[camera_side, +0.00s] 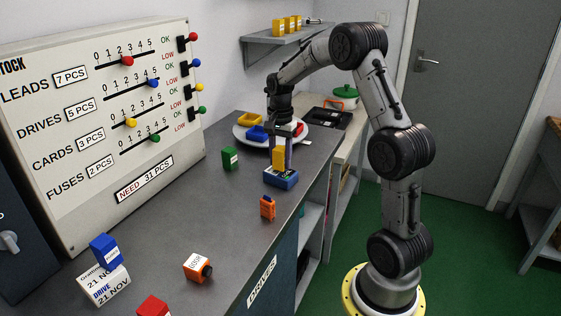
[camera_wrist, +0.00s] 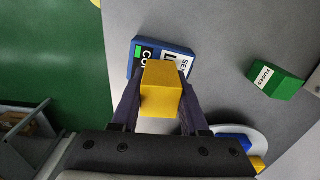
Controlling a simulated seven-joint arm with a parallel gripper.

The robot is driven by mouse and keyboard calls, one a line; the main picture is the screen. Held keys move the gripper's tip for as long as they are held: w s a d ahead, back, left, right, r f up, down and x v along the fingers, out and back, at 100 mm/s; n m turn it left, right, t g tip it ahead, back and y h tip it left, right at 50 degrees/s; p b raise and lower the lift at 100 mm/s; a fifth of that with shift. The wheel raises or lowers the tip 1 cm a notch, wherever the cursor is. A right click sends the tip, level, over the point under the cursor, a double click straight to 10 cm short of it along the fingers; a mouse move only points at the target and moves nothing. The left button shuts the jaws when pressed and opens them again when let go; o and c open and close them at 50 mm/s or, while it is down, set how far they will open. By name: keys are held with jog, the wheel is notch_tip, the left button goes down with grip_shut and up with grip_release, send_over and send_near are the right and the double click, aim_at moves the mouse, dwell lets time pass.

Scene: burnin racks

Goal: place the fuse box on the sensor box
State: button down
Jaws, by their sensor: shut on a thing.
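My gripper (camera_side: 280,150) is shut on a yellow box (camera_side: 278,160), which shows between the two fingers in the wrist view (camera_wrist: 161,90). A blue box (camera_side: 281,180) lies on the grey counter right below it; in the wrist view its partly hidden label (camera_wrist: 172,52) begins with "SE". The yellow box is upright over the blue box; I cannot tell whether they touch. A green box (camera_side: 230,158) stands on the counter to the left, apart from my gripper; its label reads "FUSES" in the wrist view (camera_wrist: 275,81).
A white plate (camera_side: 243,133) with blue, yellow and red items is behind the gripper. An orange box (camera_side: 267,207) stands near the counter's right edge. An orange-and-white cube (camera_side: 197,267), a blue box (camera_side: 105,250) and a red box (camera_side: 153,306) are nearer. The counter (camera_side: 190,215) between is clear.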

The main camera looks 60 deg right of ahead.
jog(key=shift+f, duration=0.45)
jog(key=shift+f, duration=0.15)
jog(key=shift+c, duration=2.1)
grip_release()
